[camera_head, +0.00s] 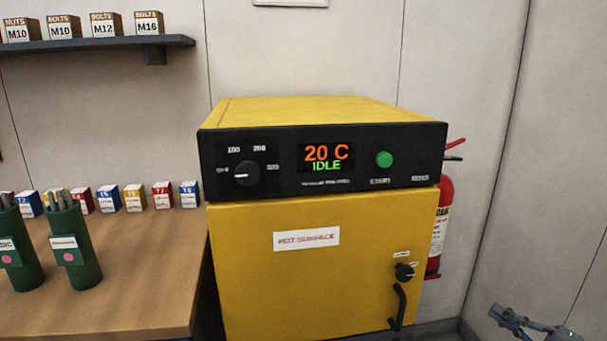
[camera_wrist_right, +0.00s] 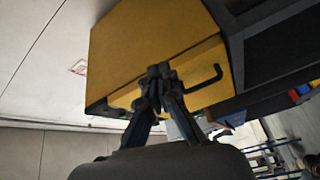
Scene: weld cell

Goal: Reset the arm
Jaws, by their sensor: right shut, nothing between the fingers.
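My right gripper (camera_head: 512,318) shows at the lower right corner of the head view, in front of the pale wall and apart from the oven. In the right wrist view my right gripper (camera_wrist_right: 159,72) has its fingertips together with nothing between them. The yellow oven (camera_head: 310,255) stands in the middle of the head view with its door shut. Its display (camera_head: 326,157) reads 20 C and IDLE. The oven (camera_wrist_right: 140,50) also shows beyond the fingers in the wrist view. My left gripper is in neither view.
A wooden bench (camera_head: 130,260) on the left bears green rod canisters (camera_head: 75,250) and a row of small boxes (camera_head: 135,197). A shelf (camera_head: 90,45) with labelled boxes hangs above. A red fire extinguisher (camera_head: 442,225) is beside the oven. The wall area right of it looks clear.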

